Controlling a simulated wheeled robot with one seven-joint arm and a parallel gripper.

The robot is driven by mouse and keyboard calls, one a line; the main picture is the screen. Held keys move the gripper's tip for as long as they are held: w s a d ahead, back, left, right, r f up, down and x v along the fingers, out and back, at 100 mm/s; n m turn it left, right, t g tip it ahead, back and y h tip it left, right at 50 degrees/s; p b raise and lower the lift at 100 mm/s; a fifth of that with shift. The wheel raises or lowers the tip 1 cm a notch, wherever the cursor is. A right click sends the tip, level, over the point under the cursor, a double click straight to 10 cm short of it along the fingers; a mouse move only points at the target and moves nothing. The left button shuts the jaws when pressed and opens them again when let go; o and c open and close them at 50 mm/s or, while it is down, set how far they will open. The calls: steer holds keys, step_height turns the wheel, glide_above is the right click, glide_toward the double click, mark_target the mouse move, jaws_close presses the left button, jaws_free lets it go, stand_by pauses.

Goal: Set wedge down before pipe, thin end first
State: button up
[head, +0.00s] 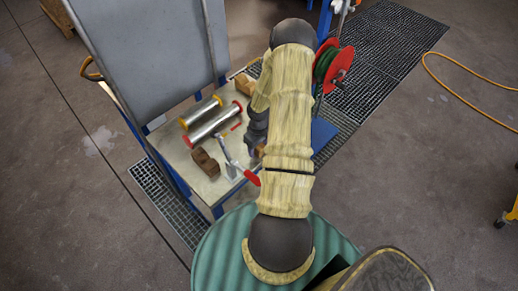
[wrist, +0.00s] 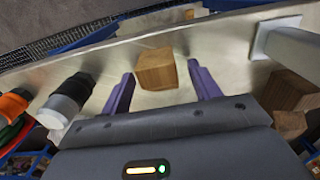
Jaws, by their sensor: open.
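A light wooden wedge (wrist: 156,71) sits on the metal tabletop between the two purple fingers of my gripper (wrist: 160,70) in the wrist view. The fingers are open, with a gap showing on the right side of the wedge. Its thin end cannot be made out. In the head view, two shiny pipes lie side by side on the table, one with yellow ends (head: 200,111) and one with red ends (head: 212,127). My gripper (head: 257,135) is mostly hidden behind my arm there, right of the pipes.
A darker wooden block (head: 206,164) lies at the table's near left, beside a red-handled clamp (head: 235,165). Wooden blocks (wrist: 290,92) show at the wrist view's right, near a pale post (wrist: 273,37). A grey panel (head: 147,50) rises along the left. A red reel (head: 332,66) stands right.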

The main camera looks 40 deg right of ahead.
steer(key=c, duration=1.1)
steer(key=shift+r, duration=0.15)
steer(key=shift+c, duration=0.2)
step_height(320, 180, up, 10)
steer(key=shift+f+b, duration=0.1)
steer(key=shift+b, duration=0.35)
